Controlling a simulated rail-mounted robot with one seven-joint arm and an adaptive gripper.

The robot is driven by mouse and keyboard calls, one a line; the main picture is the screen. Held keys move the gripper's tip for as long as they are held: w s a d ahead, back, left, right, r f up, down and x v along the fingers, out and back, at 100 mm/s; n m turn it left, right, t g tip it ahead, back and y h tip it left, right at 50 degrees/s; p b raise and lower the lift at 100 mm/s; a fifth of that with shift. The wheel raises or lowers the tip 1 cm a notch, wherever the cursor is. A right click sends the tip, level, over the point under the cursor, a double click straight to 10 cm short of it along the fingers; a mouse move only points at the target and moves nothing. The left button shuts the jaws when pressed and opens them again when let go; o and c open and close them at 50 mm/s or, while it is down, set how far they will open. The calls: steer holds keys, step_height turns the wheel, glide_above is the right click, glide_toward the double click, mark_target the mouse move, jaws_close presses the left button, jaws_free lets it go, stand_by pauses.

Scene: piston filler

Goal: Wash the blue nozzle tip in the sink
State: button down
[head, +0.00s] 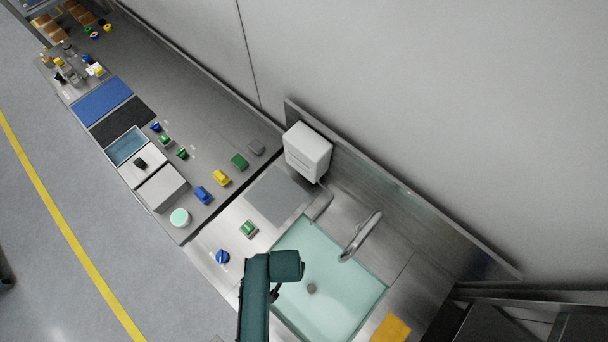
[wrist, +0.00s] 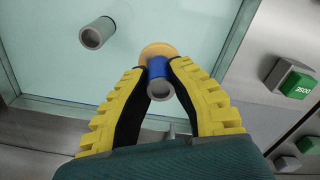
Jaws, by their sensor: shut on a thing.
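The blue nozzle tip (wrist: 158,72) is between the two yellow fingers of my gripper (wrist: 158,70) in the wrist view. Its near end is a grey ring with a dark opening, and a tan disc shows at its far end. My gripper is shut on it. The sink (head: 335,304) has a pale green basin; in the wrist view the basin (wrist: 200,25) lies below and beyond the fingers. In the head view my gripper (head: 275,293) is mostly hidden by my arm, over the sink's left part. The curved faucet (head: 361,236) stands at the sink's back.
A grey tube (wrist: 97,33) is left of the fingers; I cannot tell which part it is. A green block (head: 248,229) and a blue round part (head: 222,257) sit on the counter left of the sink. A white box (head: 307,151) stands behind.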

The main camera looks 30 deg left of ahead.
steer(key=f+b, duration=0.1)
steer(key=s+f+b, duration=0.1)
steer(key=f, duration=0.1)
steer(key=shift+s+a+b, duration=0.1)
steer(key=shift+a+b, duration=0.1)
steer(key=shift+b, duration=0.2)
steer(key=shift+f+b, duration=4.65)
steer(key=shift+f, duration=1.6)
steer(key=shift+r, duration=0.1)
steer(key=shift+s+a+p, duration=0.1)
steer(key=shift+s+p, duration=0.4)
steer(key=shift+s, duration=0.05)
steer(key=shift+w+d+b, duration=0.25)
steer(key=shift+w+b, duration=0.1)
steer(key=shift+w, duration=0.8)
